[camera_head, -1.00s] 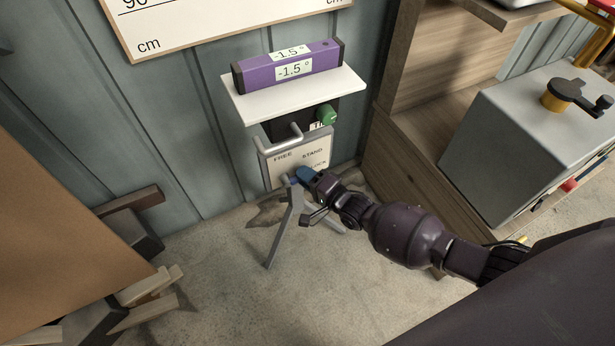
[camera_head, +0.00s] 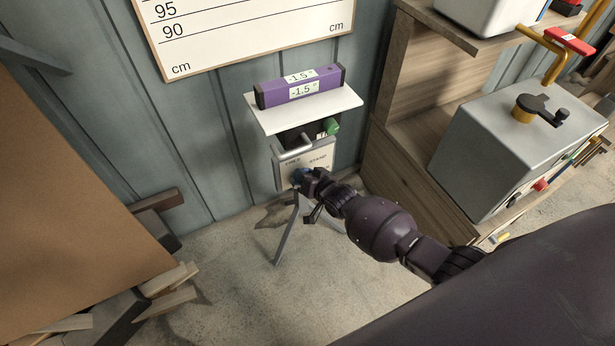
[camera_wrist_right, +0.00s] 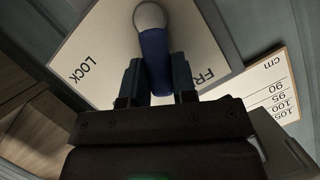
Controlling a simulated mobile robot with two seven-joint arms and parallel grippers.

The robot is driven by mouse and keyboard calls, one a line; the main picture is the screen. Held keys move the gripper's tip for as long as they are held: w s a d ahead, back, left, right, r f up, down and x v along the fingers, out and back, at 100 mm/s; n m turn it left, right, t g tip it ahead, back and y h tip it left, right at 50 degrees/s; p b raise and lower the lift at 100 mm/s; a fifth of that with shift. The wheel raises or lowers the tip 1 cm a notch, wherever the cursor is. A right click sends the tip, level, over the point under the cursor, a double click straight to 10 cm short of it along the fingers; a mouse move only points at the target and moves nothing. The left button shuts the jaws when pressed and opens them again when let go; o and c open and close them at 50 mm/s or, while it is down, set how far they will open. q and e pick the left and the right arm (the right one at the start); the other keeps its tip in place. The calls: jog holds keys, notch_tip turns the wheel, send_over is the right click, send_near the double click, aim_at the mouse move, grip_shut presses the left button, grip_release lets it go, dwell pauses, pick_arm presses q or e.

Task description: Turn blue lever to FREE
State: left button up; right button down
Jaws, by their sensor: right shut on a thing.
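The blue lever (camera_wrist_right: 155,62) stands out from a pale label plate (camera_head: 318,163) on the front of a small stand. In the right wrist view its blue grip lies between the fingers of my right gripper (camera_wrist_right: 157,80), which is shut on it, and its round grey end shows beyond. The plate reads LOCK on the left and a partly covered FR... on the right in that view. In the head view my right gripper (camera_head: 304,181) hides most of the lever. Which mark the lever points to is hard to tell. My left gripper is out of view.
A purple digital level (camera_head: 300,88) reading -1.5° lies on a white shelf (camera_head: 345,100) above the plate. A green knob (camera_head: 332,126) sits beneath it. A grey box (camera_head: 510,140) and wooden shelving stand at right. Timber pieces (camera_head: 165,295) lie at lower left.

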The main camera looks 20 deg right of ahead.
jog(key=shift+a+r+n+h+p, duration=0.4)
jog(key=shift+a+n+h, duration=0.3)
jog(key=shift+n, duration=0.2)
jog(key=shift+a+f+n+h, duration=0.15)
jog(key=shift+a+n+h, duration=0.35)
jog(key=shift+n, duration=0.4)
jog(key=c, duration=0.9)
grip_release()
jog(key=shift+s, duration=0.15)
